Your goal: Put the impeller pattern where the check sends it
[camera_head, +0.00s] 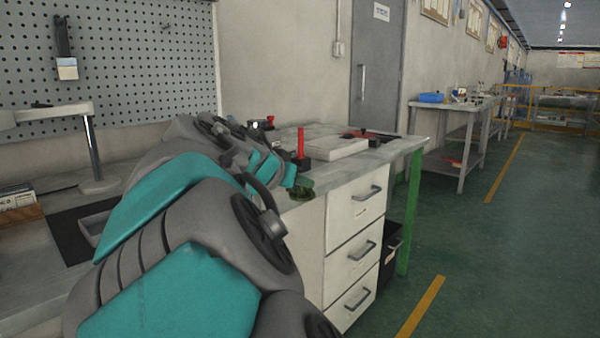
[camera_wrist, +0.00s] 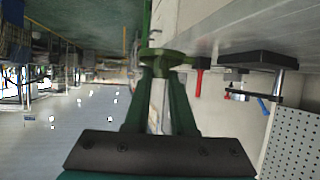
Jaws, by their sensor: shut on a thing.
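The impeller pattern (camera_wrist: 166,57) is a dark green, flat, rounded piece at the fingertips in the wrist view, which is upside down. My gripper (camera_wrist: 168,72) is shut on it and holds it near the edge of the grey worktop. In the head view the green pattern (camera_head: 301,193) shows small and dark just past the end of my arm, by the worktop edge above the drawers. My arm hides much of the worktop and most of the gripper there. Any gap between pattern and worktop cannot be told.
The worktop (camera_head: 322,180) carries a red post (camera_head: 301,145) on a black base, a pale flat block (camera_head: 335,148) and a dark red-and-black item (camera_head: 370,135). A lamp (camera_head: 92,150), black mat (camera_head: 68,225) and grey tray (camera_head: 92,228) are left. A black bin (camera_head: 390,255) stands beside the drawers.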

